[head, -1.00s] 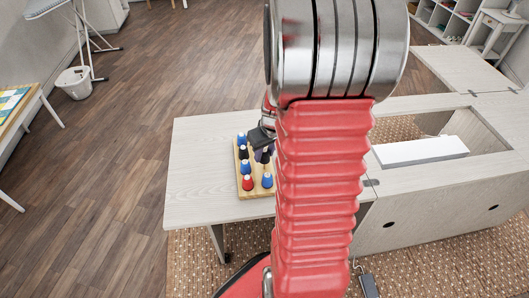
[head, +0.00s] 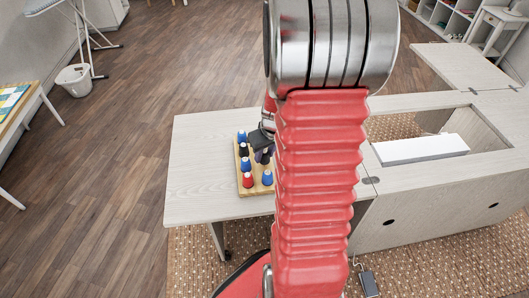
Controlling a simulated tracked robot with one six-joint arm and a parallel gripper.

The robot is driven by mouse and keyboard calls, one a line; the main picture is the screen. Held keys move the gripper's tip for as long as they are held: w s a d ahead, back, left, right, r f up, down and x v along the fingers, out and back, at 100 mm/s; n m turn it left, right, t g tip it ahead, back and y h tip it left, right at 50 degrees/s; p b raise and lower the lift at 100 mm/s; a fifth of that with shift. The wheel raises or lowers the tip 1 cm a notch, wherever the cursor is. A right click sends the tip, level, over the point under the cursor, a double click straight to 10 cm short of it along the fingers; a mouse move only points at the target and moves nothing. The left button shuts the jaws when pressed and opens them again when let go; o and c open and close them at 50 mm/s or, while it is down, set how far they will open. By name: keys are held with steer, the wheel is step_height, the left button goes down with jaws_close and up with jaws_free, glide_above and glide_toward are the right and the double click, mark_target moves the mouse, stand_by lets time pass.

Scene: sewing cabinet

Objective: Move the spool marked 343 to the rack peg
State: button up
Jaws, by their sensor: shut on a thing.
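A wooden spool rack (head: 241,188) lies on the left part of the cabinet top. Several spools show on it: blue ones, such as the near blue spool (head: 267,178), a red spool (head: 248,180) and a black spool (head: 243,150). My gripper (head: 262,148) is at the rack's right side, partly hidden behind my red arm. It is shut on a dark spool (head: 262,156) at or just above the rack. The marking 343 is too small to read on any spool. The right part of the rack is hidden by my arm.
The pale cabinet top (head: 200,160) is clear left of the rack. A white block (head: 421,149) lies by the cabinet's opening at right. A white basket (head: 74,78) and a table (head: 20,105) stand at far left.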

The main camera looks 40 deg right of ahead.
steer(key=shift+f, duration=0.55)
steer(key=o, duration=1.1)
steer(key=shift+r, duration=0.15)
steer(key=v, duration=1.3)
steer(key=shift+r, duration=0.2)
stand_by(0.7)
